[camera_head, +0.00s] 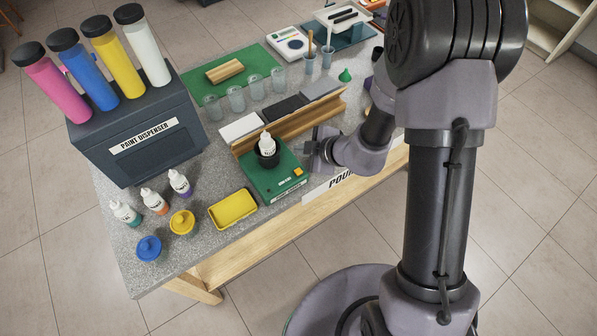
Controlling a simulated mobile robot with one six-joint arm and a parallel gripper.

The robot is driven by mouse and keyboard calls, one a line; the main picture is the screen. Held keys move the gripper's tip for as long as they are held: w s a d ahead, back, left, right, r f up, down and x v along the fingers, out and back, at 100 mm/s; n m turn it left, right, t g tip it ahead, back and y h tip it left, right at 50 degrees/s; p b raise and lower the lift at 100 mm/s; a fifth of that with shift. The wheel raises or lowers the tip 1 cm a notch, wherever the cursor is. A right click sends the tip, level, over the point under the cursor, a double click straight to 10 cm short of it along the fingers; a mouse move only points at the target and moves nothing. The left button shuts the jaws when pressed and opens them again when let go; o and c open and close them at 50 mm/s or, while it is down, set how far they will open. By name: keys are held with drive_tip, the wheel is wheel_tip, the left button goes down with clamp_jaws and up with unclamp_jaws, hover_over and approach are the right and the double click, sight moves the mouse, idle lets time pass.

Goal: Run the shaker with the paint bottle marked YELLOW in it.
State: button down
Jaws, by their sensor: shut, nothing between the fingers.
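The shaker (281,187) is a green box near the table's front edge. It has a black cup on top and an orange button (298,171) at its right front corner. A small white-capped paint bottle (266,143) stands upright in the black cup. Its lower part is hidden by the cup, and I cannot read its label or tell its paint colour. My gripper (312,157) is shut and empty, just right of the shaker near the button. I cannot tell whether it touches the shaker.
Several white bottles with teal, orange and purple paint (155,201) stand left, near a yellow tray (233,209) and yellow (182,222) and blue (149,249) pots. The dark paint dispenser (140,140) is behind them. A wooden rack (305,122) of panels stands behind the shaker.

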drive_tip(key=b, duration=0.6)
hover_over(301, 173)
wheel_tip(301, 173, down, 7)
drive_tip(key=shift+r, duration=0.1)
drive_tip(key=shift+f+b, duration=0.35)
drive_tip(key=shift+f, duration=0.15)
idle(1.1)
drive_tip(key=shift+f, duration=0.25)
